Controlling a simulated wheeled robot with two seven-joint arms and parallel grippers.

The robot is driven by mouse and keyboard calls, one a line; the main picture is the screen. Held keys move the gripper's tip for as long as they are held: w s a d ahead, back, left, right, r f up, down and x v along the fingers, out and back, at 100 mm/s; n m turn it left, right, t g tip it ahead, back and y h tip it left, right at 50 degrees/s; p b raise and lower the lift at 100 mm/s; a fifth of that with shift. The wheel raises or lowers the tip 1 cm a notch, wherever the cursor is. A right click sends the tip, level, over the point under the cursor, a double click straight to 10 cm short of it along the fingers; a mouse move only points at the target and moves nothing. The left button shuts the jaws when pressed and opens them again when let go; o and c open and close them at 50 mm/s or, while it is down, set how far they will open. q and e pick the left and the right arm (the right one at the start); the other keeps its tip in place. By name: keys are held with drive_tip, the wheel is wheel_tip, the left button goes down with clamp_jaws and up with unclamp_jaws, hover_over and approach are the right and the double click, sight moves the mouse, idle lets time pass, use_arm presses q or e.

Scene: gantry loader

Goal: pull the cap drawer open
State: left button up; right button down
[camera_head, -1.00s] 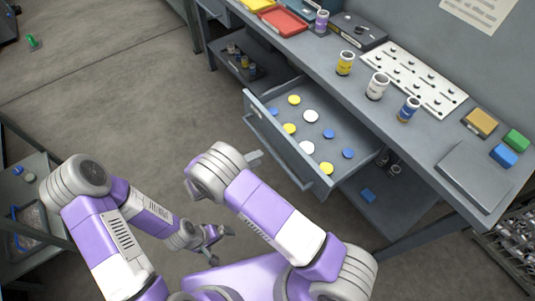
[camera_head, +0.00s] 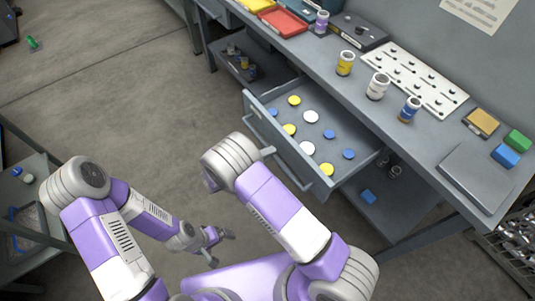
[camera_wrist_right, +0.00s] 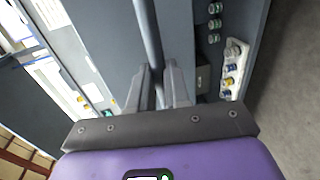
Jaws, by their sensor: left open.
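The cap drawer (camera_head: 350,173) stands pulled out from the bench, with yellow, blue and white caps lying inside. Its bar handle (camera_head: 291,173) runs along the front. My right gripper (camera_head: 268,151) is at the handle, partly hidden by its own wrist. In the right wrist view, the two fingers (camera_wrist_right: 159,75) stand apart with the handle bar (camera_wrist_right: 150,30) running between their tips; firm contact cannot be made out. My left gripper (camera_head: 226,243) is open and empty, low over the floor, away from the drawer.
On the bench (camera_head: 330,75) stand a yellow jar (camera_head: 345,64), a white jar (camera_head: 377,87), a blue jar (camera_head: 409,109) and a white pegged board (camera_head: 415,80). A shelf with small vials (camera_head: 240,62) is left of the drawer. Floor before the drawer is clear.

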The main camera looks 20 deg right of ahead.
sight(281, 147)
drive_tip(key=shift+f, duration=0.25)
drive_tip(key=x, duration=0.1)
drive_tip(key=b+x, duration=0.1)
drive_tip(key=x, duration=0.1)
drive_tip(key=r+x, duration=0.1)
drive_tip(key=x, duration=0.1)
drive_tip(key=shift+d, duration=0.2)
drive_tip(key=c, duration=1.2)
unclamp_jaws()
